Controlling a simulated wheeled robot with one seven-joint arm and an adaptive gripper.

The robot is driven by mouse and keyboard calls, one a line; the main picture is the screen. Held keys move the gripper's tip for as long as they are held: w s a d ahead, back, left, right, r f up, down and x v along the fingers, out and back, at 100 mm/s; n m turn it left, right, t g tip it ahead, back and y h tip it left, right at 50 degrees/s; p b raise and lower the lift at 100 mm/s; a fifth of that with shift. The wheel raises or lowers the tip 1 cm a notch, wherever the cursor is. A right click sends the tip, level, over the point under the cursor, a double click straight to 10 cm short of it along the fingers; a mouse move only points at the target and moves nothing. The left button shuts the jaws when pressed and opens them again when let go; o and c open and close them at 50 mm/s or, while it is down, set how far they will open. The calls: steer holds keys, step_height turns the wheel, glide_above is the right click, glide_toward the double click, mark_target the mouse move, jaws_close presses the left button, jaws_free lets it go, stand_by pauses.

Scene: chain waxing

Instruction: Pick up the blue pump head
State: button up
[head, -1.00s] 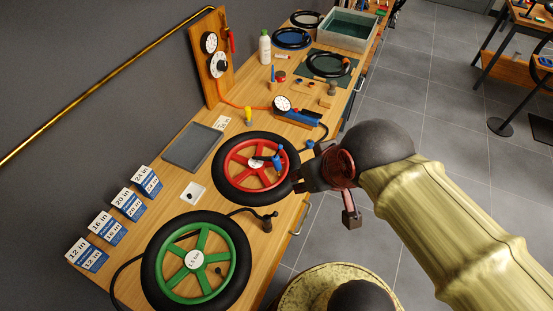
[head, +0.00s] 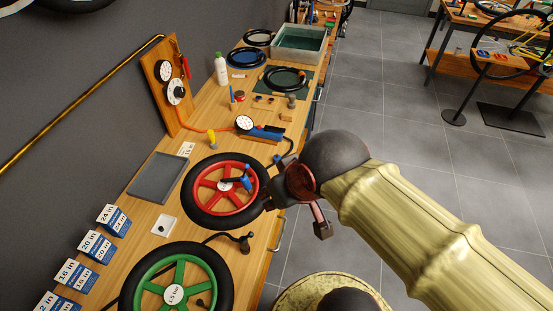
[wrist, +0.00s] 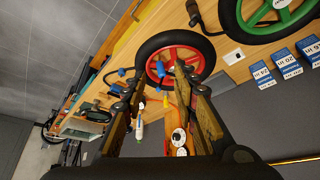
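The blue pump head (head: 277,159) appears to be the small blue piece at the end of a black hose on the workbench, just right of the red wheel. It also shows in the wrist view (wrist: 123,72), to the left between my finger line and the tyre. A second blue piece (head: 246,178) stands over the red wheel (head: 205,196) near its hub; it shows in the wrist view (wrist: 160,69). My gripper (head: 273,196) is at the right edge of the red wheel's tyre. In the wrist view its fingers (wrist: 161,92) are wide apart with nothing held.
A green wheel (head: 162,262) with a black pump head (head: 244,242) lies nearer. A blue-based pump with a gauge (head: 262,131), a grey tray (head: 157,177), size boxes (head: 98,243) and a gauge board (head: 163,80) stand around.

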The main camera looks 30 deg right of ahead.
steer(key=shift+o, duration=0.6)
steer(key=shift+o, duration=0.6)
steer(key=shift+w+r+p, duration=0.25)
steer(key=shift+w+p, duration=0.05)
steer(key=shift+p, duration=0.05)
steer(key=shift+o, duration=0.3)
steer(key=w+r+n+g+p, duration=0.1)
steer(key=w+p, duration=0.3)
steer(key=w, duration=0.2)
steer(key=shift+w+r+n+g+p, duration=0.15)
steer(key=shift+w+n+g+p, duration=0.15)
steer(key=shift+n+p, duration=0.1)
steer(key=n+g+p, duration=0.3)
steer(key=n+p, duration=0.1)
steer(key=p, duration=0.4)
glide_toward(244, 176)
steer(key=shift+n+g, duration=0.4)
steer(key=shift+n, duration=0.2)
steer(key=f+p, duration=0.1)
steer(key=w+f+p, duration=0.1)
steer(key=f+p, duration=0.1)
steer(key=f, duration=0.1)
steer(key=shift+w+a, duration=0.2)
steer(key=shift+a, duration=0.05)
steer(key=f, duration=0.8)
steer(key=shift+d+f+p, duration=0.1)
steer(key=shift+d+p, duration=0.2)
steer(key=shift+p, duration=0.05)
steer(key=shift+c, duration=1.1)
